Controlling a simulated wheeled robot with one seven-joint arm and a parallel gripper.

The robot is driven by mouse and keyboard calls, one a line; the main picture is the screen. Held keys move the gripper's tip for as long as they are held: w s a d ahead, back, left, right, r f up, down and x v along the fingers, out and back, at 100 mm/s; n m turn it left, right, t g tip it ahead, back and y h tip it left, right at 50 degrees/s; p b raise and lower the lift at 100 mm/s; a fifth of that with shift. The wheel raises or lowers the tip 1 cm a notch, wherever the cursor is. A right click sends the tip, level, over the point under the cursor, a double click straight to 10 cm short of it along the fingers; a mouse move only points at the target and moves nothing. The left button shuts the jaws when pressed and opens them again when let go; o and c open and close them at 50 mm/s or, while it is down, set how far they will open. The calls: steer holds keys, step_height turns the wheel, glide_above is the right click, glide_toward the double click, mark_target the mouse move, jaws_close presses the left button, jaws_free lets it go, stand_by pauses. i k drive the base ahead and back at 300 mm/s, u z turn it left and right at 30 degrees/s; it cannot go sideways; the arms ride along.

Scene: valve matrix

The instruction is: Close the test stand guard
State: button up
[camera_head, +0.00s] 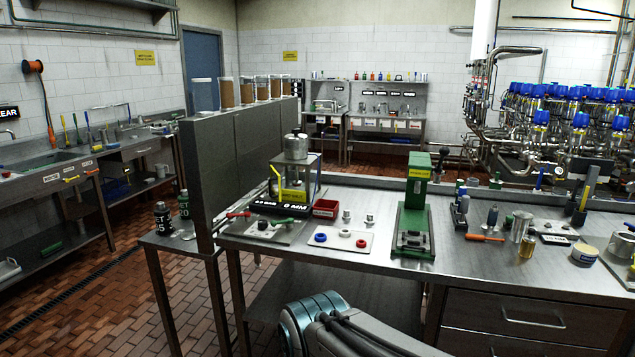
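A small stand with a yellow frame and clear-looking panels (294,181) is on the left part of the steel workbench (350,272). A metal cylinder (296,147) sits at its top. It looks like the test stand with its guard, but I cannot tell how far open the guard is. A green press-like machine (416,220) with a yellow label stands to its right, near the bench's middle. Part of my arm shows at the bottom middle, in front of the bench. My gripper is not in view.
A black label block (281,209), a red bin (325,208) and a tray with coloured rings (340,240) lie near the stand. A tall grey cabinet (240,150) rises behind left. Loose tools and an orange screwdriver (485,238) lie right. Brick floor (90,310) is clear at left.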

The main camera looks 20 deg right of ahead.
mark_target(272, 169)
steer(key=z, duration=0.4)
steer(key=i, duration=2.4)
steer(key=u, duration=0.2)
